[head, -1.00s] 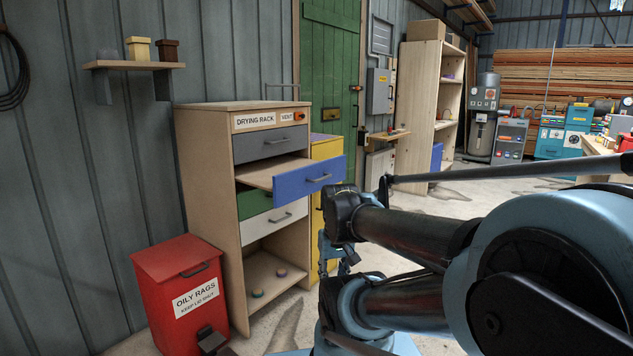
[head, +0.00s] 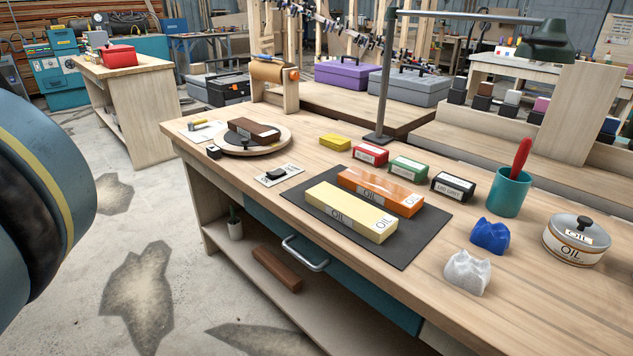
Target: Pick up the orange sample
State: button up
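An orange block (head: 381,190) with a white label lies on a dark mat (head: 420,238) on the wooden workbench (head: 450,312). It lies just behind a pale yellow block (head: 351,211) marked OIL, close along its far side. I cannot tell if this orange block is the orange sample. Smaller labelled blocks stand in a row behind the mat: yellow (head: 334,142), red (head: 370,155), green (head: 408,169) and black (head: 453,189). My gripper is not in view; only a part of my arm shows at the left edge.
A teal cup (head: 508,193) with a red handle in it, blue (head: 490,236) and white (head: 467,272) lumps and an OIL tin (head: 575,241) stand on the right. A lamp post (head: 385,80) rises behind the mat. Open floor lies left of the bench.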

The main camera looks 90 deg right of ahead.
aim_at(402, 200)
jog(key=z, duration=5.95)
jog(key=k, duration=0.25)
jog(key=u, duration=0.35)
